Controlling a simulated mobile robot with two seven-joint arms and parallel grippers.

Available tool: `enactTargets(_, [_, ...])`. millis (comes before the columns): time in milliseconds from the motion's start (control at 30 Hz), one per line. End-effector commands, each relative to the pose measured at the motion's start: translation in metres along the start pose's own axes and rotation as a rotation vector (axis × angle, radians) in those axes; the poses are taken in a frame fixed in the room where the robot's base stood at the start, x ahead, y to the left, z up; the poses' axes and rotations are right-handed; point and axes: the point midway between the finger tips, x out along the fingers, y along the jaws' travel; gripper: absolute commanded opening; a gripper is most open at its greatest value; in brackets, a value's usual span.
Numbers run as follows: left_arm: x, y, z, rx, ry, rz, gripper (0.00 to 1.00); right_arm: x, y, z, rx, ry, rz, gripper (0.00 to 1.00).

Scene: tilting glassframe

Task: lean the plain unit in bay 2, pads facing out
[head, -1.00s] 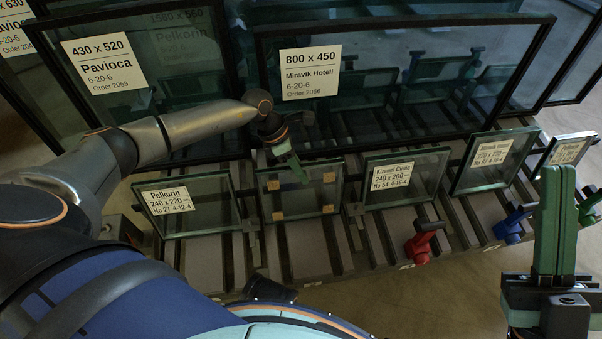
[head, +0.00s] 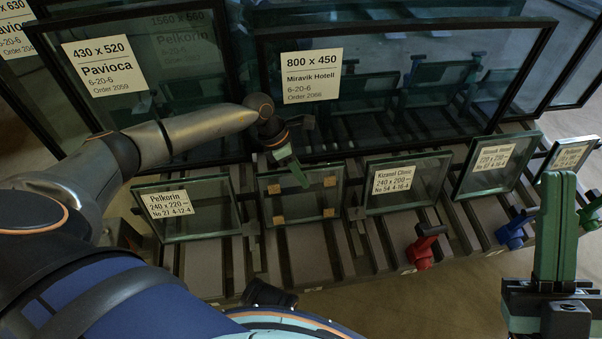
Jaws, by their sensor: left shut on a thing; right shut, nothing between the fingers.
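The plain unit (head: 301,197) is a small glass pane without a label, with a tan pad near each corner facing the camera. It stands leaned in the rack between the Pelkorin pane (head: 190,224) on its left and the Kizanel Clinic pane (head: 426,171) on its right. My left gripper (head: 298,172) comes from above and is shut on its top edge. Whether its lower edge rests on the rack is hard to tell. My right gripper (head: 556,225) is shut and empty at the right, away from the panes. Bay numbers are not readable.
Large dark-framed panes, among them the Miravik Hotell one (head: 420,95) and the Pavioca one (head: 185,85), lean close behind. A red clamp (head: 422,246) and a blue clamp (head: 515,230) sit at the rack's front edge. Slats run under the small panes.

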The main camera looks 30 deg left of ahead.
Motion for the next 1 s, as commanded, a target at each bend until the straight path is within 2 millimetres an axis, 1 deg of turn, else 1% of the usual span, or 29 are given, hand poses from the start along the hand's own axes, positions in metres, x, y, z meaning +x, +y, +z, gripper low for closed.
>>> enactTargets(33, [-0.001, 0.0001, 0.0026, 0.001, -0.007, 0.001, 0.0, -0.0003, -0.0002, 0.0003, 0.0, 0.0, 0.0, 0.0])
enactTargets(633, [0.0063, 0.0001, -0.0005, 0.001, -0.007, 0.001, 0.0, -0.0041, -0.0027, 0.0039, -0.003, -0.003, -0.01, 0.0])
enactTargets(833, [0.0059, 0.0, -0.0003, 0.001, -0.006, 0.001, 0.0, -0.0038, -0.0024, 0.0038, -0.004, -0.003, -0.009, 0.0])
enactTargets(867, [0.0059, 0.0, -0.0003, 0.001, -0.006, 0.001, 0.27, -0.0038, -0.0024, 0.0038, -0.003, -0.004, -0.009, 0.0])
enactTargets(1000, [0.0064, -0.0001, -0.0011, 0.001, -0.005, 0.0, 0.43, -0.0039, -0.0023, 0.0039, -0.003, -0.004, -0.009, 0.0])
